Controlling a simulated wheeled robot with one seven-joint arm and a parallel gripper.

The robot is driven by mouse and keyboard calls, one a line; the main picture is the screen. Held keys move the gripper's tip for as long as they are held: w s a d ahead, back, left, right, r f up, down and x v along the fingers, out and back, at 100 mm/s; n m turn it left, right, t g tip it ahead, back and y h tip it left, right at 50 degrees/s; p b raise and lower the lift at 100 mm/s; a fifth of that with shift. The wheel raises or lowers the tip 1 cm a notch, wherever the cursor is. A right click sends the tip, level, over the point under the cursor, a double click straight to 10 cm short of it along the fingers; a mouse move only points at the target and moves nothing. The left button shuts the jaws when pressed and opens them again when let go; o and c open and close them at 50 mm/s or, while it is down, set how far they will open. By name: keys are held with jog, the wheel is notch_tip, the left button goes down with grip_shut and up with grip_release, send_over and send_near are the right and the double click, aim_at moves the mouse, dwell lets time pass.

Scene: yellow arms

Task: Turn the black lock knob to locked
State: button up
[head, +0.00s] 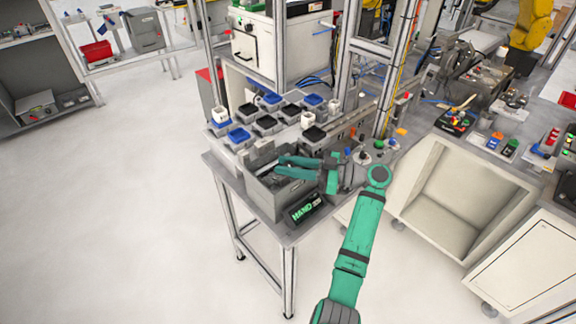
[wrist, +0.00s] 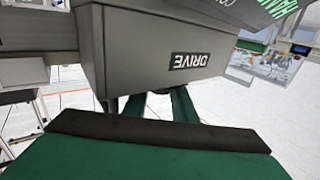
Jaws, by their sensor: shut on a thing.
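In the wrist view, the gripper fingers (wrist: 157,106) pass behind a grey housing (wrist: 140,50) marked DRIVE, which reads upside down. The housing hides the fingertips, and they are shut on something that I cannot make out. I cannot pick out the black lock knob in either view.
A black panel with green HAND lettering (head: 305,207) is fixed at the bench's near corner. It also shows in the wrist view (wrist: 278,12). Blue and black trays (head: 265,121) stand behind the bin. An open cabinet (head: 452,195) is at right. Floor at left is clear.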

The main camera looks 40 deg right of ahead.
jog(key=shift+a+f+n+g+y, duration=0.1)
jog(key=shift+n+g+y, duration=0.4)
jog(key=shift+g+y, duration=0.2)
jog(key=o, duration=1)
jog(key=shift+o, duration=0.2)
jog(key=shift+w+m+t+h, duration=0.1)
jog(key=shift+m+t+h, duration=0.2)
jog(key=shift+t, duration=0.1)
